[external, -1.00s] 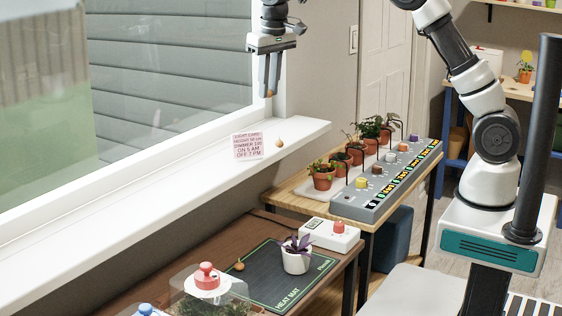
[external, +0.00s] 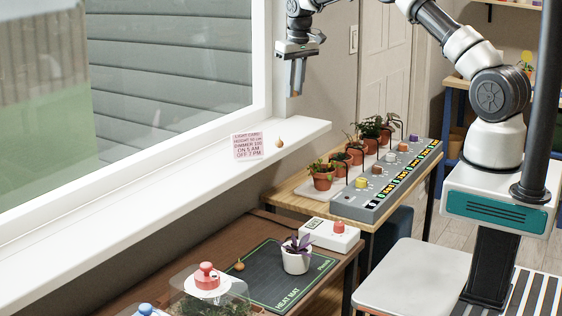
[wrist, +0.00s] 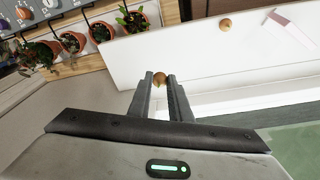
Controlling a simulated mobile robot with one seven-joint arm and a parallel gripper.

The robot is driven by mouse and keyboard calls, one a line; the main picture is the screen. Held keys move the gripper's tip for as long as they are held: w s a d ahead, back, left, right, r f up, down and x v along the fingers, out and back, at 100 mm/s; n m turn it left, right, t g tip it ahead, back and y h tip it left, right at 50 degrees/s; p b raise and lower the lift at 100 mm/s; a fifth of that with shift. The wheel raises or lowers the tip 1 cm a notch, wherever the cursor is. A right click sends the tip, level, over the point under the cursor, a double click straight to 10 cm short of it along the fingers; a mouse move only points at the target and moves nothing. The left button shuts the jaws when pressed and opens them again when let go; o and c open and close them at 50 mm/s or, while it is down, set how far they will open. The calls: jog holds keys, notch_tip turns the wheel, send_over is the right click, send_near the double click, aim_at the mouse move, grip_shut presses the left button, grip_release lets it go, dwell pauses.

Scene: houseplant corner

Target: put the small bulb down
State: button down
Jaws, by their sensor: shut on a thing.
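My gripper (external: 296,92) is shut on a small brown bulb (wrist: 160,78), which shows between the fingertips in the wrist view. In the external view the gripper hangs in the air, fingers down, above the right end of the white windowsill (external: 180,180); the held bulb is hard to make out there. Another bulb (external: 279,142) stands on the sill beside a pink card (external: 247,146); it also shows in the wrist view (wrist: 225,25). A third bulb (external: 239,266) lies on the dark heat mat (external: 262,282).
A white pot with a purple plant (external: 297,255) stands on the mat, beside a white box with a red knob (external: 331,234). Several potted plants (external: 323,176) and a grey control panel (external: 385,184) stand right of the sill. The window is behind the sill.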

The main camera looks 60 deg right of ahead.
aim_at(293, 131)
jog(key=shift+f+p, duration=0.4)
jog(key=shift+f, duration=4.8)
jog(key=c, duration=2)
grip_release()
jog(key=shift+f, duration=0.1)
jog(key=shift+c, duration=0.2)
jog(key=o, duration=0.4)
jog(key=shift+r, duration=0.2)
